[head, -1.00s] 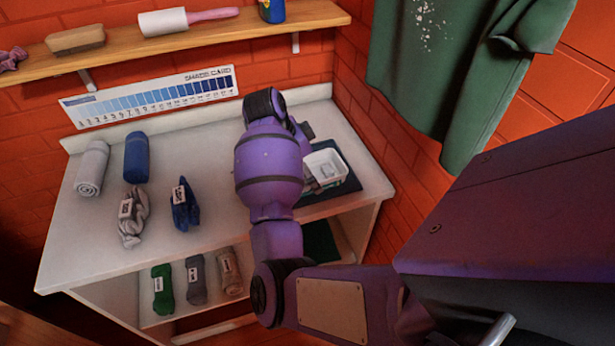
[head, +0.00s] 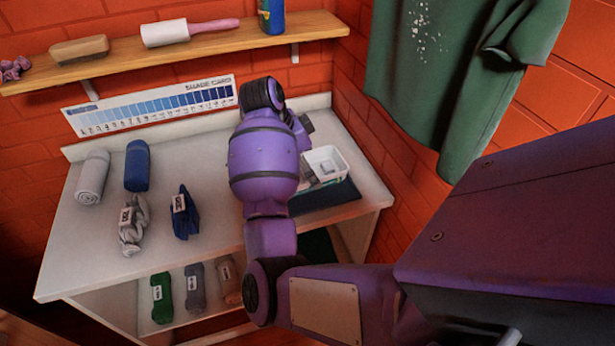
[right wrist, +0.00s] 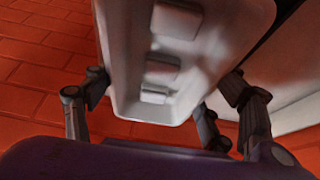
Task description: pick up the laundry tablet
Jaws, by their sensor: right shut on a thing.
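A small white tray (head: 325,164) shows in the head view just right of my right wrist, above the dark mat (head: 335,196). It holds small pale grey blocks, tablet-like in shape. The right wrist view shows the white tray (right wrist: 125,60) from close up, with an upper block (right wrist: 178,18), a middle block (right wrist: 163,67) and a lower, paler block (right wrist: 155,93) inside. I cannot tell which one is the laundry tablet. My right gripper (head: 307,123) is shut on the tray, with fingers on both sides of it. My purple wrist hides most of the gripper in the head view.
Rolled towels (head: 137,165) and tagged cloth bundles (head: 183,212) lie on the left of the white counter (head: 85,245). A wooden shelf (head: 200,46) with a brush and a lint roller hangs above. A green shirt (head: 460,80) hangs at the right.

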